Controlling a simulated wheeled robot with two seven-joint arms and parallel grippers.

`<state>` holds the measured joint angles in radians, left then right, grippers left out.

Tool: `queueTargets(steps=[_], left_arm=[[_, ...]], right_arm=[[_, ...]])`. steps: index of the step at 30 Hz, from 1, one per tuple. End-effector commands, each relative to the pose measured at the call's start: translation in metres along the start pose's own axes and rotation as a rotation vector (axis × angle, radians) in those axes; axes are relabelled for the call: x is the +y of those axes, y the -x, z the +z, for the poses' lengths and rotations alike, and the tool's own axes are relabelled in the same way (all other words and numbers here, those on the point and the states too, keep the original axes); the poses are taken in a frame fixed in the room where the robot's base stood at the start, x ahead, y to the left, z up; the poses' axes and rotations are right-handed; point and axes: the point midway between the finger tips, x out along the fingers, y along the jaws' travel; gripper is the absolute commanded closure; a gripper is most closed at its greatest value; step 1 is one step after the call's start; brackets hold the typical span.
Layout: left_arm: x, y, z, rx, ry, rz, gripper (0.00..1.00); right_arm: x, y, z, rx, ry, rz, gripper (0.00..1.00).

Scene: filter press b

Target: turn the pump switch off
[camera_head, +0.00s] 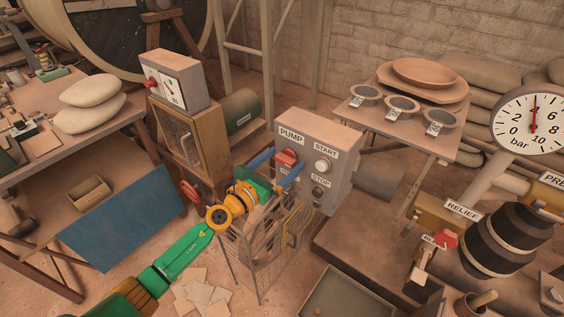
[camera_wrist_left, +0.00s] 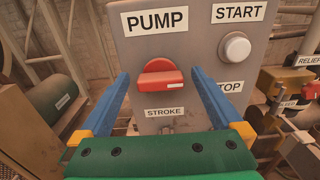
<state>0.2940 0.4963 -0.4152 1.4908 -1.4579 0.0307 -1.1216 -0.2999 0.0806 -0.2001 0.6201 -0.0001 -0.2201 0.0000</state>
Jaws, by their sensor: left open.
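The pump switch (camera_head: 287,158) is a red rotary knob on the grey box labelled PUMP (camera_head: 318,150), near the middle of the head view. In the left wrist view the red knob (camera_wrist_left: 160,78) lies roughly horizontal under the PUMP label, with a STROKE label below it. My left gripper (camera_head: 275,168) is open in front of the box. Its two blue fingers (camera_wrist_left: 160,85) stand on either side of the knob with gaps, not visibly touching it. My right gripper is not in view.
A white START button (camera_wrist_left: 236,48) and a dark STOP button (camera_head: 318,193) sit right of the switch. A wire cage (camera_head: 265,250) stands below my left gripper. A table with labelled bowls (camera_head: 403,107), a pressure gauge (camera_head: 532,118) and a RELIEF valve (camera_head: 446,238) are to the right.

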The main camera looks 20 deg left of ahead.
Motion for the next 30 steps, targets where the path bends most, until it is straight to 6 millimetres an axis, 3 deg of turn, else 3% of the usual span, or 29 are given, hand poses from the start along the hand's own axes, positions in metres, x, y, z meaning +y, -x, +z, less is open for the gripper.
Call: queueTargets(steps=[2, 12, 20, 30], left_arm=[[0.0000, 0.0002, 0.0000, 0.000, 0.000, 0.000, 0.00], [0.0001, 0.0005, -0.0002, 0.000, 0.001, 0.000, 0.86], [0.0001, 0.0005, -0.0002, 0.001, 0.035, 0.000, 0.86], [0.0008, 0.0006, -0.0005, 0.002, 0.269, -0.001, 0.86]], right_arm=[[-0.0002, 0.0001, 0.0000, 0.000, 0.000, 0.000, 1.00], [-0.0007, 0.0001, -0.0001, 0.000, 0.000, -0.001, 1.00], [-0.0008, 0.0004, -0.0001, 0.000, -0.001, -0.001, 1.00], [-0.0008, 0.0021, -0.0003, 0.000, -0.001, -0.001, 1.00]])
